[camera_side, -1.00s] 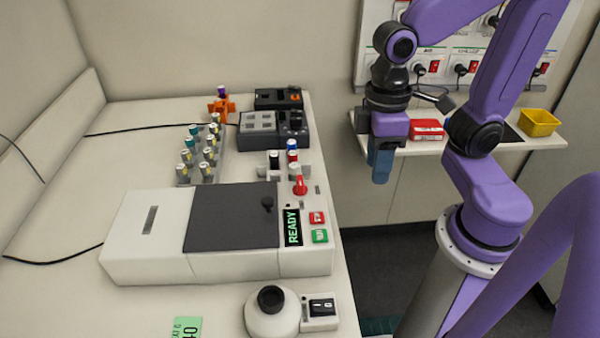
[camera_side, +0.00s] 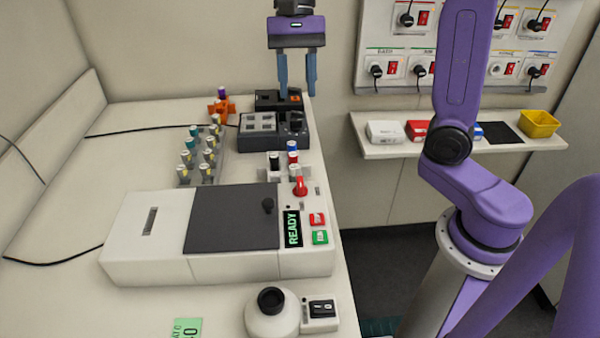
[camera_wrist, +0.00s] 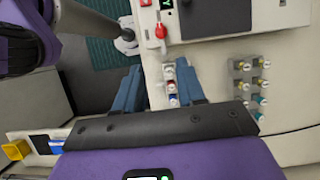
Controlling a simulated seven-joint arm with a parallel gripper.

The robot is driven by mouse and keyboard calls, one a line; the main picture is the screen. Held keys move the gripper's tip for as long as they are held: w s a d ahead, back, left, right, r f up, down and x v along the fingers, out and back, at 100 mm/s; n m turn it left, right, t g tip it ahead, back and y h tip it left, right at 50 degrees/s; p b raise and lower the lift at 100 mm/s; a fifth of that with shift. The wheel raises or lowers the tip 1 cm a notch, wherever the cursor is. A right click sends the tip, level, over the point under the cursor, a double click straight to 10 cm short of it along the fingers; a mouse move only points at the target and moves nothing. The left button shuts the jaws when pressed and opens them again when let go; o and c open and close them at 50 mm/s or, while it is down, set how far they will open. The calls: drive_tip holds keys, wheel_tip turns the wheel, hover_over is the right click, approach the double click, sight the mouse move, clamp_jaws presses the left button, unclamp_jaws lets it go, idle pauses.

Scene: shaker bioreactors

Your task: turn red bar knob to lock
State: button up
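The red bar knob (camera_side: 300,186) stands on the panel of the white device (camera_side: 150,240), at its far right corner near the READY display (camera_side: 292,228). In the wrist view the red knob (camera_wrist: 160,31) is at the top middle, beyond my fingertips. My gripper (camera_side: 297,92) points down with its two blue fingers apart and nothing between them. It is high over the far end of the bench, behind the knob in the side view. In the wrist view my gripper (camera_wrist: 158,72) also shows open fingers, on either side of a small vial rack below.
A vial rack (camera_side: 203,168) and a small rack with capped vials (camera_side: 283,172) stand behind the white device. A dark grey device (camera_side: 272,132) is farther back. A round white device (camera_side: 272,312) stands in front.

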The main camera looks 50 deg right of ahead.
sight(300, 180)
drive_tip(key=x, duration=1.7)
drive_tip(key=shift+f, duration=0.2)
clamp_jaws()
